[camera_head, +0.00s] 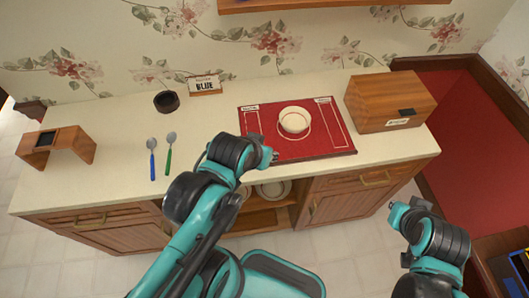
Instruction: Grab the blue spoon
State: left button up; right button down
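The blue spoon (152,158) lies on the pale countertop, left of centre, with its grey bowl toward the wall and its blue handle toward the front edge. A similar spoon with a green handle (169,151) lies just to its right. My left gripper (270,156) is over the counter's front part, right of both spoons and apart from them, near the red mat's left corner. My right gripper (396,212) is off the counter at the lower right, over the floor. Both grippers are small in view, and their finger openings cannot be made out.
A red mat (335,145) bears a white bowl (294,120). A wooden box (385,95) stands at the right, a small wooden stand (82,150) at the left.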

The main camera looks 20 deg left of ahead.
aim_at(151, 143)
jog(key=j+u, duration=0.1)
jog(key=u, duration=2)
jog(key=i+j+z, duration=0.2)
jog(key=j+z, duration=0.25)
jog(key=i+j+z, duration=0.1)
jog(key=j+z, duration=0.8)
jog(key=i+j, duration=0.05)
